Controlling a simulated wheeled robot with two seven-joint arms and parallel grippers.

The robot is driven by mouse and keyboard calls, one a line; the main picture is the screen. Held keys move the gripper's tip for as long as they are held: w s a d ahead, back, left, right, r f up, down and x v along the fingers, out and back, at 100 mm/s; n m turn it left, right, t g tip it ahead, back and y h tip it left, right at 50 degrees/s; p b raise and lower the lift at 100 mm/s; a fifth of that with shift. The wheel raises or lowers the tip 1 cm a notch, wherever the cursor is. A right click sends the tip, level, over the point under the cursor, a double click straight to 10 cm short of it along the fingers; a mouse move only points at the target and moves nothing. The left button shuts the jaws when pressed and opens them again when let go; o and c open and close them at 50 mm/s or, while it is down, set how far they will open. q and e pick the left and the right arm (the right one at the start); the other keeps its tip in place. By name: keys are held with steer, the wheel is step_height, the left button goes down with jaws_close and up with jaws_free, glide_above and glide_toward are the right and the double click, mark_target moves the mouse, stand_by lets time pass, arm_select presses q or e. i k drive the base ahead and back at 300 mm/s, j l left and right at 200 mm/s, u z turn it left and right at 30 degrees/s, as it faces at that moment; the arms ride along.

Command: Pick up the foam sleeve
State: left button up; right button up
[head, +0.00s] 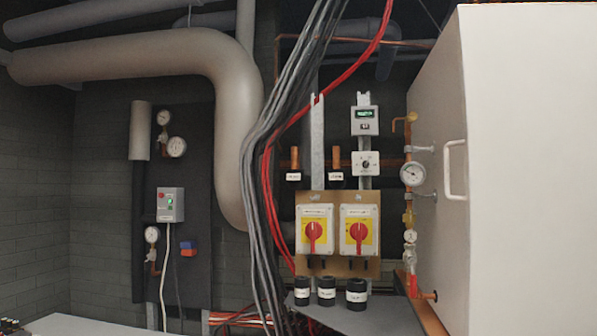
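Three short black cylinders with white labels stand upright side by side on a small grey shelf (385,318) at the lower middle of the head view. They look like foam sleeves: a left one (302,285), a middle one (326,283) and a wider right one (356,286). The label text is too small to read, so I cannot tell which one the task means. Neither of my grippers is in view, and nothing touches the cylinders.
Red rotary switches (313,232) sit on a board (328,268) just above the shelf. Hanging grey and red cables (266,190) run down close to the shelf's left. A large white cabinet (530,170) and copper pipework with gauges (412,174) stand at right.

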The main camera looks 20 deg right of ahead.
mark_target(356, 291)
steer(key=i+j+z, duration=0.25)
steer(key=z, duration=0.25)
steer(key=i+j+z, duration=0.15)
steer(key=j+z, duration=0.3)
steer(key=l, duration=0.1)
